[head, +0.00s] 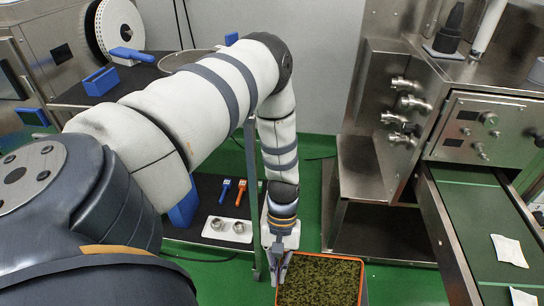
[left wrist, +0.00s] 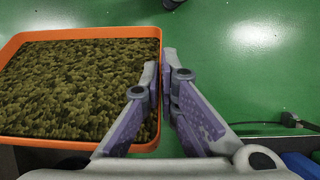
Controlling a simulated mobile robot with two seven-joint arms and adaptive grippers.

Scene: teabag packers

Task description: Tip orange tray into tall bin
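The orange tray (head: 364,262) is at the bottom edge of the head view, filled with dark green-brown tea leaves (head: 318,283). It also fills the left of the left wrist view (left wrist: 85,34), looking roughly level. My left gripper (head: 278,268) points down at the tray's left side in the head view. In the left wrist view its two fingers (left wrist: 164,92) are close together, with the tray's rim between them. The tray's near part is cut off in the head view. My right gripper is not in view. I cannot make out a tall bin for certain.
A steel machine with knobs (head: 402,104) and a green conveyor (head: 475,215) carrying white packets stands at the right. A dark low shelf (head: 210,190) with orange and blue tools is behind my left arm. Green floor (head: 405,284) lies open between them.

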